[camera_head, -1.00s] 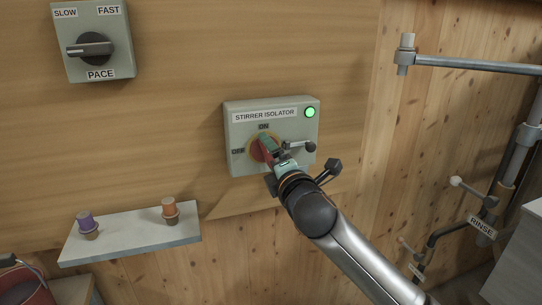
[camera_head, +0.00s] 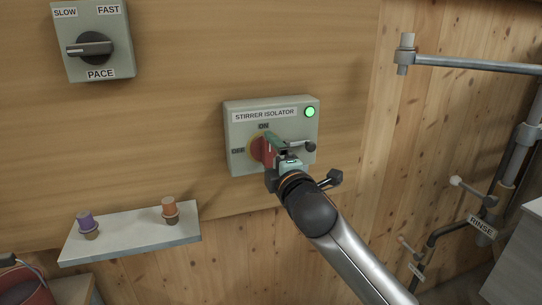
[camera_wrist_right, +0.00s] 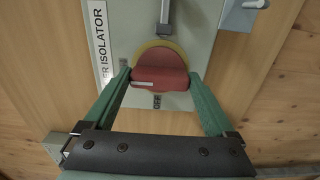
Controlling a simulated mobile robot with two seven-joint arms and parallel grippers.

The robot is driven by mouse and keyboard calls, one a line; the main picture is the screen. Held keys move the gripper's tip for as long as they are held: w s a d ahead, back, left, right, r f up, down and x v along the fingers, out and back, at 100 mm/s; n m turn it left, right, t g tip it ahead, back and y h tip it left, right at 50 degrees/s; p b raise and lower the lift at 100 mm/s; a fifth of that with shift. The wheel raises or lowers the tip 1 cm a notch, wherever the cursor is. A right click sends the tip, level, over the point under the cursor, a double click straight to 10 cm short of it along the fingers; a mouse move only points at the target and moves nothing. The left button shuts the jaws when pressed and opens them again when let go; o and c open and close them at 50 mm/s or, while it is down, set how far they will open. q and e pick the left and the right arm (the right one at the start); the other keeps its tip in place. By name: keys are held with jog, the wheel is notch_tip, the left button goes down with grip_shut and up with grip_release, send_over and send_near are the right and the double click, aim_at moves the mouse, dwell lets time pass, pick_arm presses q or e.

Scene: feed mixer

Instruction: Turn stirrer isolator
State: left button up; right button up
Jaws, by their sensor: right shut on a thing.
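The stirrer isolator is a grey box (camera_head: 236,162) on the wooden wall, labelled ON at the top and OFF at the left. Its round switch has a yellow ring and a red handle (camera_head: 267,149). The handle also shows in the right wrist view (camera_wrist_right: 160,78), where its white mark points left, roughly toward the ON label. My right gripper (camera_wrist_right: 160,84) has its green fingers on the two ends of the red handle and is shut on it. In the head view the gripper (camera_head: 275,146) hides part of the switch. A green lamp (camera_head: 309,112) is lit. My left gripper is not in view.
A small lever with a dark knob (camera_head: 309,147) sits close right of the switch. A PACE switch box (camera_head: 118,62) is at upper left. A shelf (camera_head: 130,240) with two small stoppered items is at lower left. Pipes (camera_head: 470,64) and a RINSE valve are at right.

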jog(key=o, duration=1.1)
jog(key=shift+c, duration=0.2)
jog(key=shift+s, duration=0.1)
jog(key=b+v, duration=0.2)
jog(key=v, duration=1)
jog(key=shift+s+d, duration=0.15)
